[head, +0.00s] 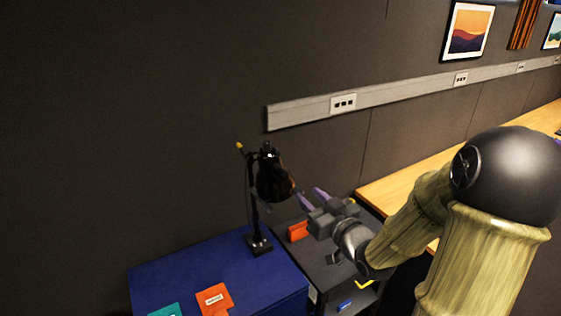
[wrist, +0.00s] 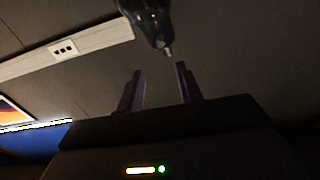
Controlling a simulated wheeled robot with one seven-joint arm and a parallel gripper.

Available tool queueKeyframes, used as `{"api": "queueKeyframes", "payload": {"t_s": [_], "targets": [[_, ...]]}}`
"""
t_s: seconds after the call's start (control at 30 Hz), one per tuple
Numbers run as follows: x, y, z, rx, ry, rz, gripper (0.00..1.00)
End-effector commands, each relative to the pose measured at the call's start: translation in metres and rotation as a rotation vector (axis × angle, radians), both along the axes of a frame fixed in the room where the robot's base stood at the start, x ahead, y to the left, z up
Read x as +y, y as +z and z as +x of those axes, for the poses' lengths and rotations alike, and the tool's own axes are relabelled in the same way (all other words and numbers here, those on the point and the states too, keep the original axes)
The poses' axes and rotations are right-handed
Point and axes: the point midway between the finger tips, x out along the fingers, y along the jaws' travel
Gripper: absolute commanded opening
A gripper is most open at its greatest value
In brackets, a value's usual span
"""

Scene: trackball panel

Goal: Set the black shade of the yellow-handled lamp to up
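The lamp stands upright on the blue cabinet, with a black post and a black base (head: 258,244). Its black shade (head: 273,183) hangs at the right of the post top, its mouth tilted down to the right. A small yellow handle (head: 240,146) sticks out at the upper left of the lamp. My gripper (head: 310,198) is just right of and below the shade, with its two purple fingers apart. In the wrist view the fingers (wrist: 160,88) are open with nothing between them. The shade (wrist: 150,18) shows beyond them at the top, its narrow tip pointing down.
The blue cabinet (head: 215,262) bears an orange card (head: 214,298) and a teal card (head: 166,310). A dark cabinet beside it holds an orange item (head: 298,231). A wall rail (head: 400,92) with sockets runs behind. A wooden desk (head: 400,184) is at the right.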

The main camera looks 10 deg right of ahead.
Motion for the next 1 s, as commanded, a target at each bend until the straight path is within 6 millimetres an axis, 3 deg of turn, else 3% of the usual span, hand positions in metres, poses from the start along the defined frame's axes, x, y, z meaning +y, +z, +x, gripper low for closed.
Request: {"api": "queueKeyframes", "payload": {"t_s": [0.1, 0.8, 1.0], "targets": [[0.004, 0.003, 0.004, 0.007, 0.000, 0.002, 0.36], [0.039, 0.002, 0.114, 0.005, 0.000, -0.001, 0.36], [0.045, 0.001, 0.136, 0.005, -0.002, -0.002, 0.36]]}}
